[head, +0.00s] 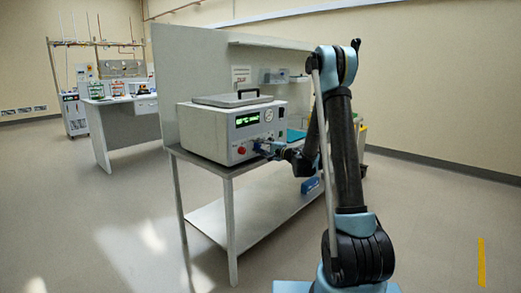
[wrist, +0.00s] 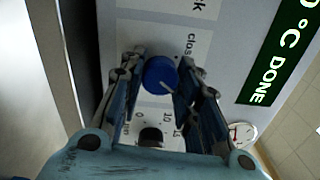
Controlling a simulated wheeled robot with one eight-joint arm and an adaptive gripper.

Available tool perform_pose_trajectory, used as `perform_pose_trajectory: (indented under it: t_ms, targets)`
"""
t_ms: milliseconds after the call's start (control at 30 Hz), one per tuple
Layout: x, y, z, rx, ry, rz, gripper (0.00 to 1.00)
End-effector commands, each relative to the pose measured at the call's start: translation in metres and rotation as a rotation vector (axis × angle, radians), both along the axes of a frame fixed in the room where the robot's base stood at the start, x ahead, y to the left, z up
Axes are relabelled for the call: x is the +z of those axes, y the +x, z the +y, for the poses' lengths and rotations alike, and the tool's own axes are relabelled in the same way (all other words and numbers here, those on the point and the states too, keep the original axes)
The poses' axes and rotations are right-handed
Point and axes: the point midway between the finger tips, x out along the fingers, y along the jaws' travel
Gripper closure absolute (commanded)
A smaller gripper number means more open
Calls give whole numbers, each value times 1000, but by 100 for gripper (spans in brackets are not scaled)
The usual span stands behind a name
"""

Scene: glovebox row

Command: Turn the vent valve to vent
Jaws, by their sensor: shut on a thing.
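The vent valve is a blue round knob (wrist: 159,72) on the white front panel of a box-shaped unit (head: 205,133). In the wrist view it sits between the two fingers of my gripper (wrist: 160,82), which is shut on it. A short pale mark on the knob points down and slightly right in that view. Printed text beginning "clos" (wrist: 190,43) is beside the knob, partly cut by a finger. No "vent" label is readable. In the head view my gripper (head: 267,149) reaches the lower right of the panel and hides the knob.
A green display (wrist: 282,55) reads "DONE". A dark knob with a numbered scale (wrist: 151,136) and a round gauge (wrist: 243,133) are close to my fingers. A red button (head: 241,150) is left of my gripper. The unit stands on a bench (head: 232,172) with a back panel.

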Motion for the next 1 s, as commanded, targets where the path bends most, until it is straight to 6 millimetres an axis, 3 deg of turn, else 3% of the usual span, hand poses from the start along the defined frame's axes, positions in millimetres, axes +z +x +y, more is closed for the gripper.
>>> perform_pose_trajectory:
  t_ms: [333, 900, 933, 1000]
  targets:
    - [-1, 3, -2, -8, 85, 112, 93]
    - [-2, 2, -2, -6, 100, 133, 94]
    - [-2, 2, -2, -6, 100, 133, 63]
    - [-1, 2, -2, -6, 100, 133, 49]
